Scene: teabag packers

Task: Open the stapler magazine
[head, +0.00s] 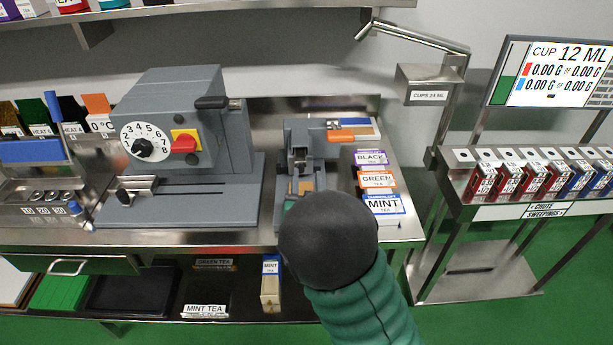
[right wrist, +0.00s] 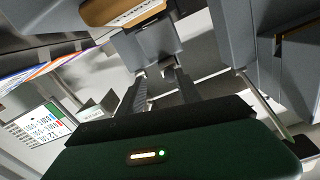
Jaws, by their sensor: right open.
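The grey stapler (head: 299,138) stands on the steel bench in the middle of the head view, with an orange handle (head: 342,135) pointing right. In the right wrist view its grey body (right wrist: 148,48) is ahead, with an orange-tan part (right wrist: 122,10) above it. My right gripper (right wrist: 154,74) is open, its two fingers pointing at the grey body with nothing clearly between them. I cannot tell whether they touch it. In the head view my dark round wrist hides the fingers and the stapler's near end. My left gripper is not in view.
A large grey dial machine (head: 185,150) stands close to the stapler's left. BLACK, GREEN and MINT tea boxes (head: 381,204) lie to its right. A steel stand (head: 520,211) with red and blue packs is further right. A shelf (head: 200,18) runs above.

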